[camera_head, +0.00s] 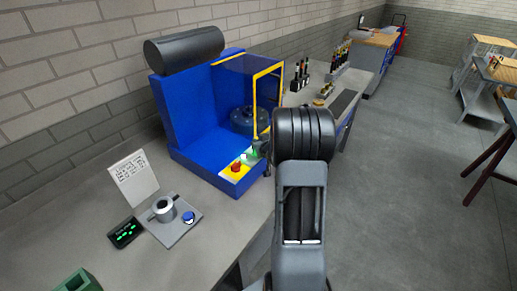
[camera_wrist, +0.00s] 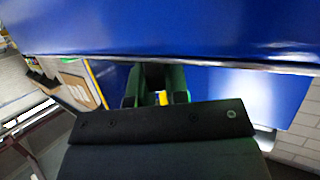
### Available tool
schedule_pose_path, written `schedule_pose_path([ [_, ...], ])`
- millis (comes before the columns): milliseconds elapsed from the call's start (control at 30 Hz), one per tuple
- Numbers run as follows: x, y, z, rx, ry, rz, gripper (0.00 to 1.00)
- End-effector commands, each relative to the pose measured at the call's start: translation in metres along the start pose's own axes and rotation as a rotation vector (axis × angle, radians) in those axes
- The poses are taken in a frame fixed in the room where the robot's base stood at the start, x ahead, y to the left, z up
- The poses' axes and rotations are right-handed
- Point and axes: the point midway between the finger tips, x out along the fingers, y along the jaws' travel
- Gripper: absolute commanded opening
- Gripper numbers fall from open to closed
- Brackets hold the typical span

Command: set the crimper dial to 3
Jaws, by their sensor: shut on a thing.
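The crimper (camera_head: 188,125) is a blue machine with a yellow-framed clear guard and a dark round head inside. Its front panel has a yellow plate (camera_head: 227,174) with a red button (camera_head: 236,166) on it. My gripper (camera_head: 262,148) is at the right end of this front panel, by a small green light. In the wrist view my gripper (camera_wrist: 155,92) has its dark green fingers close together below the blue housing (camera_wrist: 160,30), with a yellow bit showing between them. The fingers are shut on the dial, which they mostly hide. Its number marks cannot be read.
On the bench at left are a white printed card (camera_head: 133,178), a black display with green digits (camera_head: 125,232), a grey fixture with a cup (camera_head: 164,209) and a blue button, and a green block (camera_head: 79,282). Bottles (camera_head: 300,75) stand behind.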

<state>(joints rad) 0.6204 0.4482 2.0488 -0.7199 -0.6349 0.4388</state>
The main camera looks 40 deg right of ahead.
Motion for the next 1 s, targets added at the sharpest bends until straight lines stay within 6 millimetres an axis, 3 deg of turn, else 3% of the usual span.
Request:
schedule_pose_path([
  [33, 0.000, -0.001, 0.008, 0.005, -0.018, 0.004, 0.00],
  [267, 0.000, -0.001, 0.008, 0.006, -0.021, 0.004, 0.00],
  [300, 0.000, -0.001, 0.008, 0.007, -0.021, 0.004, 0.17],
  [567, 0.000, -0.002, 0.009, 0.006, -0.022, 0.002, 0.40],
  [867, -0.001, -0.001, 0.004, 0.005, -0.012, 0.003, 0.40],
  [1000, -0.012, 0.000, 0.003, 0.005, -0.009, 0.005, 0.40],
])
